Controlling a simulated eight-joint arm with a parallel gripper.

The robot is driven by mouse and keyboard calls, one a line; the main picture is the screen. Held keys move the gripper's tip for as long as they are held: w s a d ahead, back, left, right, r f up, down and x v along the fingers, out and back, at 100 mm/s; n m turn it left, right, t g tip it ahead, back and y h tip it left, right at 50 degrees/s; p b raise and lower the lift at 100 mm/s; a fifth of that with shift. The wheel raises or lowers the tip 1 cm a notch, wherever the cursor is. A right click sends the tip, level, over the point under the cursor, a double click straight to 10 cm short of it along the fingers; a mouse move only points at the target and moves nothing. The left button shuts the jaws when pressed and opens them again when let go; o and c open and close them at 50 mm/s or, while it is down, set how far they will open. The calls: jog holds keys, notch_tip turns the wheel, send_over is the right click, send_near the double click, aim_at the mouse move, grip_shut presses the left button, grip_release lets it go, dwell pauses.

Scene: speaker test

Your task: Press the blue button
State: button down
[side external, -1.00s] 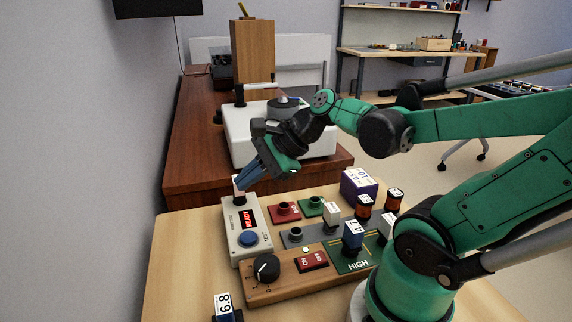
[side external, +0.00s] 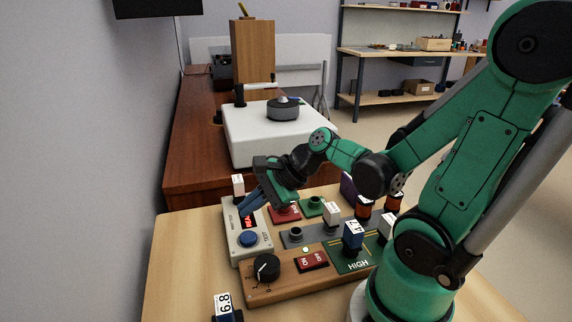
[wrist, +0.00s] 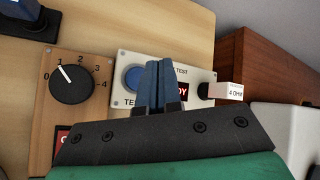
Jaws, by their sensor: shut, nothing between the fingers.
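The blue button (side external: 248,239) is a round cap on the front part of a pale tester box (side external: 236,257) with a red display. My gripper (side external: 245,212) is shut and empty, its blue fingers pointing down over the display, behind the button. In the wrist view, the blue button (wrist: 134,77) shows just left of the shut fingertips (wrist: 158,64), partly hidden by them. The fingers also cover part of the red display (wrist: 182,91). I cannot tell how high the tips are above the box.
A wooden panel with a black knob (side external: 266,268) and a red switch (side external: 312,260) stands in front. A white-topped block (side external: 238,185) is at the box's far end. Red (side external: 284,213) and green (side external: 312,206) pads and labelled parts lie to the right.

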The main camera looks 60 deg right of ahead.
aim_at(253, 235)
jog(key=shift+f, duration=1.6)
dwell(1.3)
jog(key=shift+r, duration=2.5)
jog(key=n, duration=0.2)
jog(key=a+n, duration=0.1)
jog(key=n, duration=0.1)
jog(key=shift+s+g+h, duration=0.15)
jog(key=shift+g+h, duration=0.25)
jog(key=n+h, duration=0.1)
jog(key=n, duration=0.5)
jog(key=a+r+n+h, duration=0.1)
jog(key=n, duration=0.4)
jog(key=s+a+r+n+h, duration=0.1)
jog(key=n, duration=0.5)
jog(key=shift+r+n, duration=0.2)
jog(key=shift+n, duration=0.1)
